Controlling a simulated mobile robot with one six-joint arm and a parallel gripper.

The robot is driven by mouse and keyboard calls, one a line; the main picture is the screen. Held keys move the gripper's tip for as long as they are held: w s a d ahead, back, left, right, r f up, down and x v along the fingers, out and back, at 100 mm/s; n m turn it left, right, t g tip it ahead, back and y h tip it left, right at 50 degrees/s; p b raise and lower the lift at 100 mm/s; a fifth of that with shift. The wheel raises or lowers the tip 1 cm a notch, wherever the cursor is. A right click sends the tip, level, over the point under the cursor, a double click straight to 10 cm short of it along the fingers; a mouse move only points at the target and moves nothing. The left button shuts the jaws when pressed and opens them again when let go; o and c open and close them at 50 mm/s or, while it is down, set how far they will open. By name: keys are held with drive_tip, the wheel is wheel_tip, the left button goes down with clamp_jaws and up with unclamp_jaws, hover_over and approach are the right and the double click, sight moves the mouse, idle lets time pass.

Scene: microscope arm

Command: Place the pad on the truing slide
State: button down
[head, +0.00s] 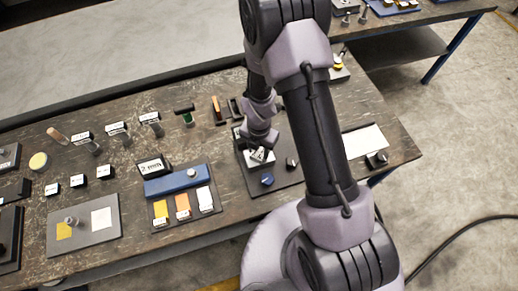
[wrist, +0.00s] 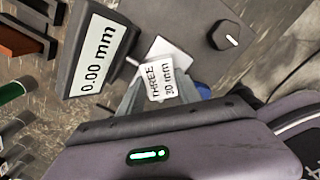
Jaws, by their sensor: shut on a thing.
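My gripper (head: 260,150) is lowered over a dark base plate (head: 250,183) on the bench. A display (wrist: 98,58) reading "0.00 mm" stands to the left.
A black knob (wrist: 228,36) and a blue knob (head: 267,180) sit on the dark base. To its left are a blue bar (head: 180,182), a tray with coloured pieces (head: 217,206) and several labelled posts. A white sheet (head: 362,141) lies to the right, beyond my arm.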

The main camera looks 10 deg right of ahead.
drive_tip(key=shift+f, duration=0.1)
drive_tip(key=c, duration=0.8)
unclamp_jaws()
drive_tip(key=shift+c, duration=0.2)
